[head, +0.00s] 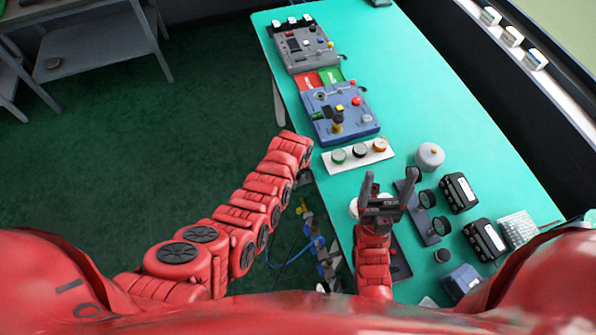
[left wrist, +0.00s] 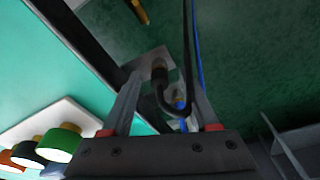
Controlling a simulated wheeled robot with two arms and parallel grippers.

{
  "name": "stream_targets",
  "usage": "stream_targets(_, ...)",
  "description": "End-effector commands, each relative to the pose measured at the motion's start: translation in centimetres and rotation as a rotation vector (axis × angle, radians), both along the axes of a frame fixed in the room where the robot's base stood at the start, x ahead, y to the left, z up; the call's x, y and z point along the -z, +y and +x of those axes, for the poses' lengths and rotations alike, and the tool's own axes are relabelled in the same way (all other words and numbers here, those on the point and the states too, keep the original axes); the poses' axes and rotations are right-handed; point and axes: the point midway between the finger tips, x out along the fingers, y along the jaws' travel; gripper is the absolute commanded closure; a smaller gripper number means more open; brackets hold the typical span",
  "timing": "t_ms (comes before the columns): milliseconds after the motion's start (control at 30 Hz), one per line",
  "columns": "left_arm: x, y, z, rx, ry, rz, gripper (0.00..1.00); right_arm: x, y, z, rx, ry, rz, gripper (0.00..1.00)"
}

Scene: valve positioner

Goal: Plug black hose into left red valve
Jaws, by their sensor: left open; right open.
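In the left wrist view the black hose (left wrist: 165,104) hangs down from the top and bends into a hook, its end turned up to a brass-brown fitting by a grey plate. My left gripper (left wrist: 163,80) is open, with one finger on each side of the bend; I cannot tell whether they touch it. In the head view this gripper is mostly hidden by its arm, beside the table's left edge. My right gripper (head: 390,180) is open and empty above the table. I cannot make out a red valve in either view.
A blue hose (left wrist: 198,55) runs close beside the black one. Fittings (head: 318,243) line the table's left side. A white strip with coloured buttons (head: 358,156) lies on the table (head: 425,95). Blue (head: 340,112) and grey (head: 303,48) control boxes stand farther back.

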Motion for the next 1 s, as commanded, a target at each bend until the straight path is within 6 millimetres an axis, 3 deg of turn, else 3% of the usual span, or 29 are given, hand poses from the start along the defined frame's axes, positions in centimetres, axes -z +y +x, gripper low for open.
stream_targets(267,0.1,0.0,-0.02,0.0,0.0,0.0,0.4,-0.01,0.0,0.0,0.0,0.0,0.0,0.22)
stream_targets(600,0.11,0.0,-0.04,0.0,0.001,0.0,0.99,0.0,0.0,0.0,0.0,0.0,0.0,0.22)
stream_targets(767,0.12,0.0,-0.05,0.0,0.001,0.0,1.0,0.0,0.0,0.0,0.0,0.0,0.0,0.22)
stream_targets(800,0.12,0.0,-0.05,0.0,0.001,0.0,0.79,-0.01,0.0,0.0,0.0,0.0,0.0,0.22)
stream_targets(900,0.12,0.0,-0.06,0.0,0.001,0.0,0.97,-0.01,0.0,0.0,0.0,0.0,0.0,0.22)
stream_targets(1000,0.12,0.01,-0.07,0.0,0.001,0.0,1.0,0.0,0.0,0.0,0.0,0.0,0.0,0.22)
